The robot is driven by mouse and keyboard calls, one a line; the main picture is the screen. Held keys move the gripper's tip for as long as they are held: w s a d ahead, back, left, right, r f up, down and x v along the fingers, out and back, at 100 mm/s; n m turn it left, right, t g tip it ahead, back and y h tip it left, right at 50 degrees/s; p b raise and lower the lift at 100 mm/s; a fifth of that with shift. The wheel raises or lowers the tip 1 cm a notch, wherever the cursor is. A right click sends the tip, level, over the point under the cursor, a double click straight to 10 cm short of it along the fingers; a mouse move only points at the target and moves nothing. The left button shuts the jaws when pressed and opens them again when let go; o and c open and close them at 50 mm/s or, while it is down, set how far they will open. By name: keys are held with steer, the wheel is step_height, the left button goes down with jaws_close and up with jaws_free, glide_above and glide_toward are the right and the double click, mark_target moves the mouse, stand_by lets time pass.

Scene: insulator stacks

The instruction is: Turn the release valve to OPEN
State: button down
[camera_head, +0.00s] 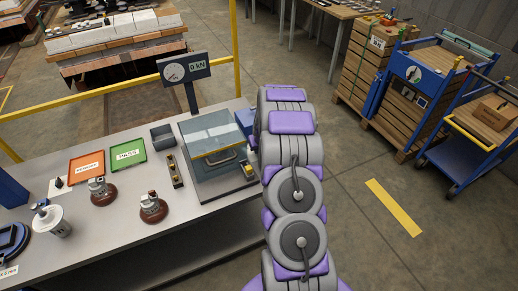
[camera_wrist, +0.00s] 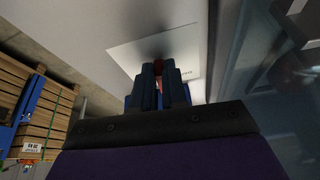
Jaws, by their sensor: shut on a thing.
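In the wrist view my gripper (camera_wrist: 159,72) has its two dark fingers close together on a small red piece, which I take to be the release valve's handle (camera_wrist: 158,63). Only a little of the red piece shows between the fingertips. A white plate (camera_wrist: 125,54) lies behind it, with small print that I cannot read. Whether the valve points to OPEN cannot be seen. In the head view my arm hides the gripper and valve beside the glass-covered test press (camera_head: 212,140). The gauge (camera_head: 184,69) on its post reads 0 kN.
The bench (camera_head: 120,222) holds a green PASS tray (camera_head: 128,153), an orange tray (camera_head: 87,167) and brown insulator pieces (camera_head: 152,207). A yellow rail (camera_head: 120,87) runs behind. Wooden crates (camera_head: 365,62) and a blue cart (camera_head: 470,135) stand right, with open floor before them.

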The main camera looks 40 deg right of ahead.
steer(key=shift+a+r+m+p, duration=0.15)
steer(key=shift+m+p, duration=0.25)
steer(key=shift+p, duration=1.15)
steer(key=shift+f+m+p, duration=0.2)
steer(key=shift+m+p, duration=0.2)
steer(key=shift+p, duration=0.15)
steer(key=c, duration=1.4)
jaws_free()
steer(key=shift+w+f, duration=0.1)
steer(key=shift+w, duration=0.05)
steer(key=shift+o, duration=1.2)
